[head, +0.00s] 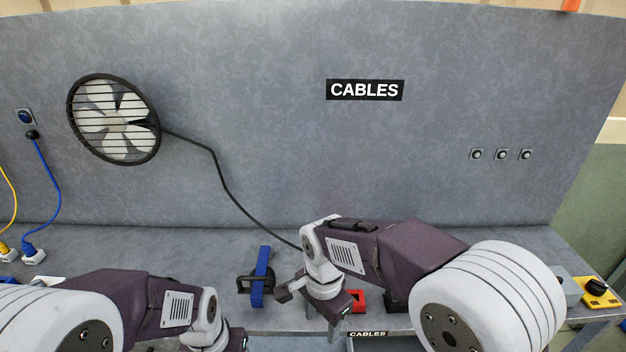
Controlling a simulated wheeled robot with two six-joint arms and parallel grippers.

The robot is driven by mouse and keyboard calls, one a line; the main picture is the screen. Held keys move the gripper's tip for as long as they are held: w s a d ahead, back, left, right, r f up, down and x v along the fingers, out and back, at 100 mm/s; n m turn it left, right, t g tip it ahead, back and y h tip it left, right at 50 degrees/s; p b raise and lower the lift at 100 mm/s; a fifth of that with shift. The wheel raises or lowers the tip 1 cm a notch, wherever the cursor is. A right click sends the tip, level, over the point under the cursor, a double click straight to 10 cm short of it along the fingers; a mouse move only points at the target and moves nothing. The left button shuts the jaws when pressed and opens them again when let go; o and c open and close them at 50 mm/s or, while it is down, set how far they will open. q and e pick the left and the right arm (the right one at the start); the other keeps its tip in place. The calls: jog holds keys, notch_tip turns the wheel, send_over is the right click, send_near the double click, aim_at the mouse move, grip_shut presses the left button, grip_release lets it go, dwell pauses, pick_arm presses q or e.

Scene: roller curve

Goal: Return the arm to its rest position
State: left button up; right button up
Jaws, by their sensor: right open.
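My right arm comes in from the right, bent over the bench. Its gripper (311,308) hangs above the front of the bench, tilted downward, with its jaws apart and nothing visible between them. My left arm comes in from the lower left. Its gripper (236,341) is at the bottom edge, mostly cut off, so its jaws cannot be made out.
A blue and black clamp-like object (261,277) stands left of my right gripper. A red block (357,299) lies just right of it. A black cable (226,184) runs from the wall fan (114,119) behind the gripper. A yellow switch box (598,292) sits far right.

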jog(key=d+f+m, duration=0.1)
jog(key=d+m, duration=0.1)
jog(key=d, duration=0.8)
pick_arm(q)
jog(key=shift+w+f, duration=0.1)
jog(key=shift+w, duration=0.25)
pick_arm(e)
jog(key=s+d+f+n+t, duration=0.1)
jog(key=s+d+f+n, duration=0.4)
jog(key=n, duration=0.6)
jog(key=shift+s+d+f+n, duration=0.15)
jog(key=shift+d+f+n, duration=0.2)
jog(key=shift+d, duration=0.2)
jog(key=shift+c, duration=0.3)
